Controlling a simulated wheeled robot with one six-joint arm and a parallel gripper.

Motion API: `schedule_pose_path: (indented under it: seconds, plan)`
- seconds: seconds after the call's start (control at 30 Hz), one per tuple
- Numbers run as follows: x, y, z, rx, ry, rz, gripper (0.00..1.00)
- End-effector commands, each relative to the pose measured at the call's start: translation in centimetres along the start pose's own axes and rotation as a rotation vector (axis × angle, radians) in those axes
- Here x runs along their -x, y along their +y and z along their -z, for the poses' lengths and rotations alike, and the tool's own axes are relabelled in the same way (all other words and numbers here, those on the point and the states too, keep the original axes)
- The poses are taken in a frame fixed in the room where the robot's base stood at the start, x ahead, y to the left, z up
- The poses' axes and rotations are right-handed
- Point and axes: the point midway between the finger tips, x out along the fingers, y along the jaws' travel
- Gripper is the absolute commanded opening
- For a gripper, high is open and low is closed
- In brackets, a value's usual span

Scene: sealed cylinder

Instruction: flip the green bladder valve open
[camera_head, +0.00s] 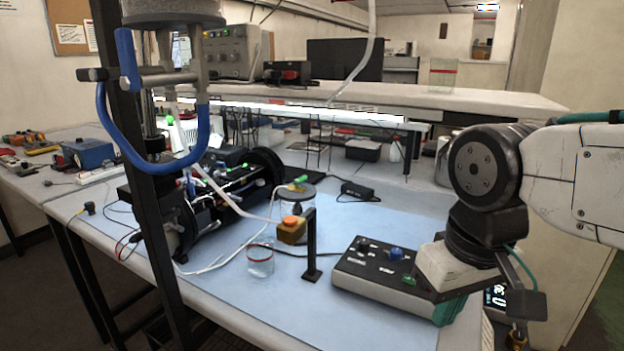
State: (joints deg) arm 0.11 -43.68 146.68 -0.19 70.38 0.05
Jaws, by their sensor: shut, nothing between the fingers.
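Several small green parts are in view, and I cannot tell for certain which is the bladder valve. One green handle (300,179) sits on top of a clear jar (308,193) behind an orange-topped brass block (291,229). Another green knob (170,120) is on the tubing at the upper left. More green fittings show along the dark cylinder rig (230,188). My gripper (446,298) is at the lower right, pointing down by the right end of the grey control box. It is shut and empty, well apart from the jar and the rig. Its fingertips are hard to make out.
The control box (375,275) with blue and green knobs lies between my gripper and the jar. A black upright post (311,245) and a small glass beaker (260,262) stand left of it. A black frame post crosses the left side. Blue mat is bare at the front.

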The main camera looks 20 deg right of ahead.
Motion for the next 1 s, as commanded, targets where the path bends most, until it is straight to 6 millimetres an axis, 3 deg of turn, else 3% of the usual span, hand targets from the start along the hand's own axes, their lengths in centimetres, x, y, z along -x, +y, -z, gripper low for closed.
schedule_pose_path:
  seconds: [0.27, 0.37, 0.47, 0.6, 0.73, 0.87, 1.0]
  plan:
    - [-0.3, -1.4, 1.1, -0.090, -0.052, 0.088, 0.00]
    - [-0.5, -3.3, 3.0, -0.232, -0.126, 0.218, 0.00]
    - [-0.6, -5.5, 6.1, -0.430, -0.223, 0.388, 0.00]
    - [-0.5, -7.6, 12.1, -0.731, -0.361, 0.638, 0.00]
    - [-0.7, -7.6, 18.7, -1.017, -0.484, 0.872, 0.00]
    - [-1.6, -5.3, 25.8, -1.300, -0.597, 1.109, 0.00]
    - [-3.4, -1.0, 32.5, -1.570, -0.692, 1.350, 0.00]
